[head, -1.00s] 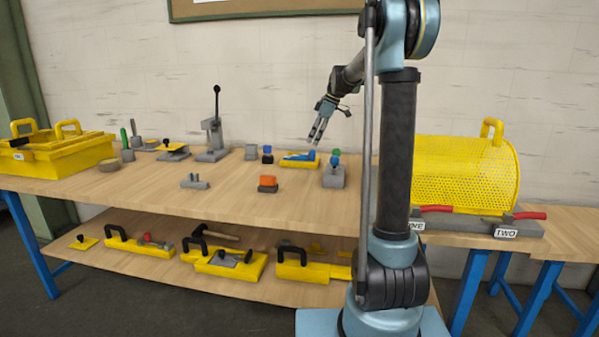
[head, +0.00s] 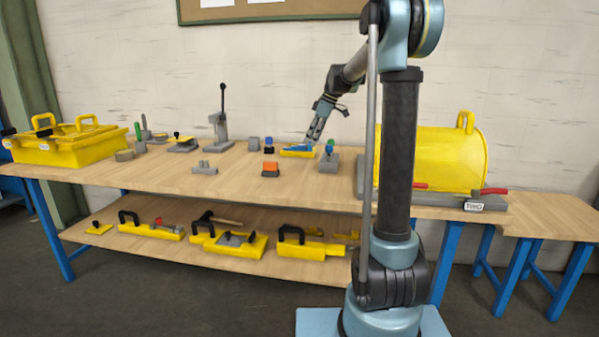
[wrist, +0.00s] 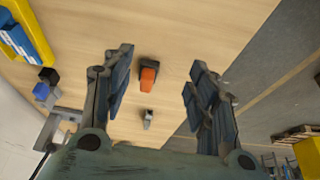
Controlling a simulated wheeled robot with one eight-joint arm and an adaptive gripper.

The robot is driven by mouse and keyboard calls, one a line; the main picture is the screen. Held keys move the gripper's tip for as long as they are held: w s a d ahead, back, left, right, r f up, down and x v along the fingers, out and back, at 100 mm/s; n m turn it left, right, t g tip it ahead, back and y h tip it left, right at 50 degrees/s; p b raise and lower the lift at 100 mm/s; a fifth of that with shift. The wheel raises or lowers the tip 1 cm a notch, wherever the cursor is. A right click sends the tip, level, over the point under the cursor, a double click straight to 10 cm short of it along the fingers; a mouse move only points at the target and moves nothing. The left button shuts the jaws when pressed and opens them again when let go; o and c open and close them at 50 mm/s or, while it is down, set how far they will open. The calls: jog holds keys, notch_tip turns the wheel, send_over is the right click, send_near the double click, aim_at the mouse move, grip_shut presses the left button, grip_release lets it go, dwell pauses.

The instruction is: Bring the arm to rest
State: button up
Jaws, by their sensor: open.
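My gripper (head: 315,131) is above the back middle of the workbench in the head view, at the end of my bent arm. In the wrist view my gripper (wrist: 158,95) shows two blue-grey fingers spread wide apart, with nothing between them. The bench top and an orange-topped grey block (wrist: 148,76) lie beyond the fingers, apart from them.
The wooden workbench (head: 330,195) carries a yellow tray (head: 298,151), a lever press (head: 220,132), a yellow toolbox (head: 70,148) and a yellow mesh guard (head: 435,158). Several yellow holders lie on the lower shelf (head: 200,255). Bare floor (head: 200,310) lies in front.

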jog(key=s+d+f+m+h, duration=0.1)
jog(key=s+d+f+m, duration=0.15)
jog(key=s, duration=0.55)
jog(key=s+d+f+m+h, duration=0.1)
jog(key=s+d+m, duration=0.2)
jog(key=s, duration=0.5)
jog(key=s+d+f+m, duration=0.1)
jog(key=s+d+m, duration=0.1)
jog(key=s, duration=0.7)
jog(key=s+d+f+m+h, duration=0.1)
jog(key=s+d+f+m, duration=0.2)
jog(key=s+f, duration=0.5)
jog(key=s+d+f+m+t+h, duration=0.1)
jog(key=s+d+f+m, duration=0.2)
jog(key=s+f, duration=0.5)
jog(key=s+m, duration=0.1)
jog(key=s, duration=0.1)
jog(key=shift+s+m, duration=0.35)
jog(key=shift+s, duration=0.05)
jog(key=shift+d, duration=0.1)
